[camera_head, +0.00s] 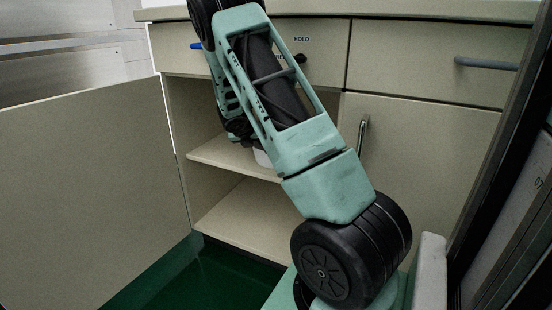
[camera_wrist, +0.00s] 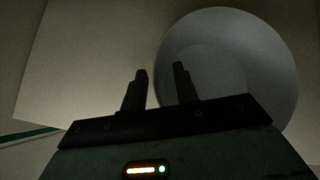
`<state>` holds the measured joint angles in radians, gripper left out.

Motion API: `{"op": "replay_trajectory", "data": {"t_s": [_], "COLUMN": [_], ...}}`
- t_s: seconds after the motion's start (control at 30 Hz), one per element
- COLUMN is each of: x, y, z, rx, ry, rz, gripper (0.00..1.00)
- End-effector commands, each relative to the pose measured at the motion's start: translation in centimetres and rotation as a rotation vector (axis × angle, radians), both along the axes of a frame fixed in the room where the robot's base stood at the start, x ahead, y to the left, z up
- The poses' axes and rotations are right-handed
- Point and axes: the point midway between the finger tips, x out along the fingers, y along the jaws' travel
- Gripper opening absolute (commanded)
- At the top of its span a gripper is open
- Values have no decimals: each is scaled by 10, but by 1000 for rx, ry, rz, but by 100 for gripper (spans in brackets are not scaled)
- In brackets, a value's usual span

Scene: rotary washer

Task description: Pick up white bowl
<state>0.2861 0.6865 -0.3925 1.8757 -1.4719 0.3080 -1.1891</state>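The white bowl (camera_wrist: 240,60) fills the right half of the wrist view, seen from above and looking grey in the dim light. In the head view only a small pale piece of it (camera_head: 262,158) shows on the cabinet shelf, behind my arm. My gripper (camera_wrist: 161,74) has its two fingers apart with a gap between them. In the wrist view the right finger overlaps the bowl and the left finger lies outside it, with the left rim between them. I cannot tell the height of the fingertips relative to the rim. My arm hides the gripper in the head view.
The bowl's shelf (camera_head: 215,150) is inside an open cabinet, with a lower compartment floor (camera_head: 240,222) beneath. An open door panel (camera_head: 90,190) stands at the left. A closed door (camera_head: 420,170) is at the right, drawers are above, and a dark frame stands at far right.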

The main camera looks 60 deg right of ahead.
Motion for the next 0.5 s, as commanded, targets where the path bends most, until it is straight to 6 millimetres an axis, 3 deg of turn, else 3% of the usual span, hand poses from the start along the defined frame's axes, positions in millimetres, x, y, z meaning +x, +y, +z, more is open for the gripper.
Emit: {"op": "replay_trajectory", "data": {"t_s": [0.1,0.2,0.5], "x": [0,0,0], "y": [0,1,1], "z": [1,1,2], "rx": [0,0,-1], "ry": [-1,-1,0], "rz": [1,1,0], "gripper": [30,2,0]}}
